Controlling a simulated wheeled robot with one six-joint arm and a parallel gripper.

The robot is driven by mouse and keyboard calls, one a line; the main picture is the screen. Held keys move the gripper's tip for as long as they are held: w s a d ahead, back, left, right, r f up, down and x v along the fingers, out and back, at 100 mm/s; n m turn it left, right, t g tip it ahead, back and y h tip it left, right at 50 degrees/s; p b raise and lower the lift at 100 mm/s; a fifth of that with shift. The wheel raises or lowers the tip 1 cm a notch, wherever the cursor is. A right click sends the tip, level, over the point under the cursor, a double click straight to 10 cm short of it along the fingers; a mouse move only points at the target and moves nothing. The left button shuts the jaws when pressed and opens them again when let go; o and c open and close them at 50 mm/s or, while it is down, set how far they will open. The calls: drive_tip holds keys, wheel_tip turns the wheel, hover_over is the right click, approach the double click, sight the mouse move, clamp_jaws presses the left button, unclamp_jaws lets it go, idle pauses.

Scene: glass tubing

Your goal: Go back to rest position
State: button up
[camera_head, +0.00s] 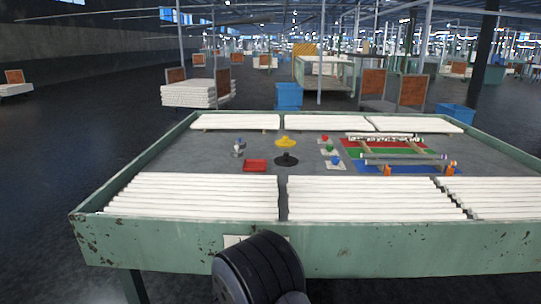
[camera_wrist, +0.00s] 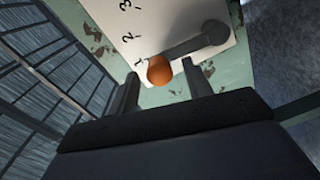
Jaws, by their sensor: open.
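My gripper (camera_wrist: 160,70) shows in the wrist view with its two dark fingers apart. An orange ball knob (camera_wrist: 159,69) appears between the fingertips, and I cannot tell whether either finger touches it. A grey lever (camera_wrist: 200,40) beside the knob lies over a white panel (camera_wrist: 150,22) marked with the numbers 1, 2 and 3. In the head view, a white panel (camera_head: 235,240) is on the table's green front side, partly hidden by my dark arm. The fingers are not visible in the head view.
The green-rimmed table (camera_head: 380,262) holds bundles of white tubes (camera_head: 190,195) along its front and back. Between them are a red tray (camera_head: 255,166), a yellow-topped stand (camera_head: 286,141), small coloured balls and a rack (camera_head: 400,158). Open dark floor lies to the left.

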drive_tip(key=shift+w+d+f, duration=0.1)
drive_tip(key=shift+w, duration=0.45)
drive_tip(key=shift+s+d+b, duration=0.1)
drive_tip(key=shift+b, duration=0.2)
